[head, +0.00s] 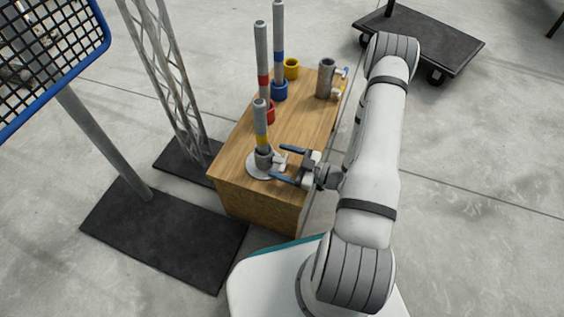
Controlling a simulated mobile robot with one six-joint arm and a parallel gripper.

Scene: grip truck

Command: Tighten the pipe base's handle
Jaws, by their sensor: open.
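The pipe base (261,168) is a round light-grey flange with a short collar on the near left end of the wooden box top. A grey pipe with a yellow band (260,128) stands upright in it. The base's handle (281,162) is a small pale lever on the collar's right side. My gripper (280,164) comes from the right, its two blue-tipped fingers open, one on the far side and one on the near side of the handle. Whether either finger touches the handle I cannot tell.
The wooden box (304,124) also bears two taller pipes, with a red band (262,66) and a blue band (278,45), a yellow cup (291,69) and a grey clamp fitting (326,79). A lattice truss (172,75) and a blue-framed mesh panel (50,55) stand left. A dark trolley (425,42) stands back right.

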